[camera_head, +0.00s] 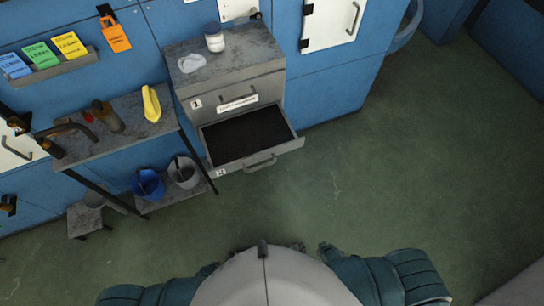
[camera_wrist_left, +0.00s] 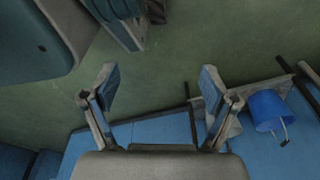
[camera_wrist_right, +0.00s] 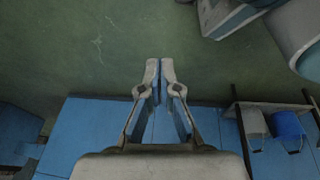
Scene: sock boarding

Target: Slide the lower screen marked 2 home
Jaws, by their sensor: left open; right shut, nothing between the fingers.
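The lower screen marked 2 is a drawer-like tray (camera_head: 295,146) in the grey cabinet (camera_head: 276,84), seen in the head view. It is pulled out, with a dark mesh or bed (camera_head: 243,136) inside and a handle (camera_head: 260,163) on its front. The upper drawer marked 1 (camera_head: 215,103) is shut. My left gripper (camera_wrist_left: 157,90) is open and empty in the left wrist view, above the green floor. My right gripper (camera_wrist_right: 160,75) is shut and empty in the right wrist view. Neither gripper shows in the head view, and both appear apart from the tray.
A white jar (camera_head: 214,38) and a crumpled white cloth (camera_head: 191,63) lie on the cabinet top. A side bench (camera_head: 118,147) with bottles and a yellow item (camera_head: 151,103) stands at left. A blue bucket (camera_head: 148,185) and grey bucket (camera_head: 184,172) sit below. The floor (camera_head: 330,190) before the tray is clear.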

